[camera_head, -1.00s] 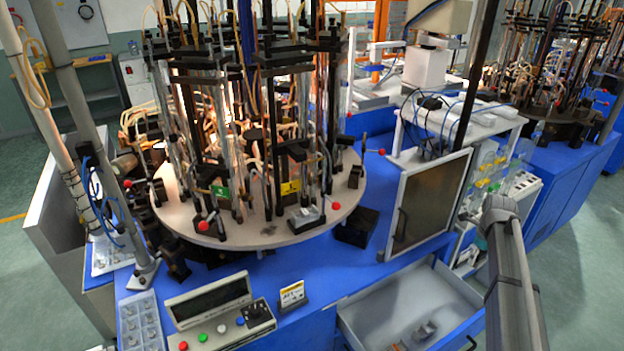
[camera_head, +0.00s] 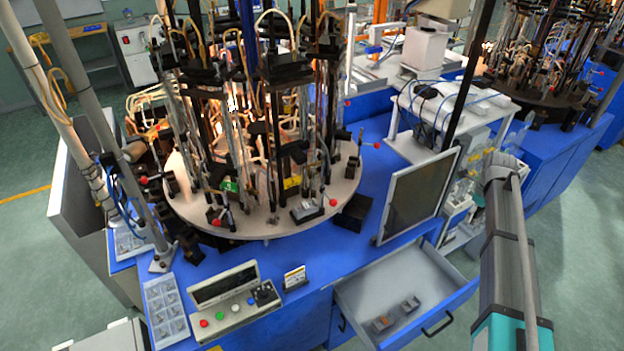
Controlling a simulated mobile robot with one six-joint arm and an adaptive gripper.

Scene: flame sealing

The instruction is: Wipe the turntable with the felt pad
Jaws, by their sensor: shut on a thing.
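The turntable (camera_head: 346,186) is a round, pale beige disc on the blue machine bench. It carries a ring of black posts, clamps and glass tubes, with several red knobs around its rim. A small dark mark shows near its front edge. My arm (camera_head: 508,250) stands at the right, in front of the bench, as a grey link with a teal part at the bottom edge. My gripper is not in view. I cannot make out the felt pad in this view.
An open drawer (camera_head: 385,288) juts from the bench front, holding small grey pieces. A control box (camera_head: 226,297) with coloured buttons and a small sign (camera_head: 295,278) stand before the turntable. A dark framed panel (camera_head: 418,195) stands upright to its right. Grey poles rise at left.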

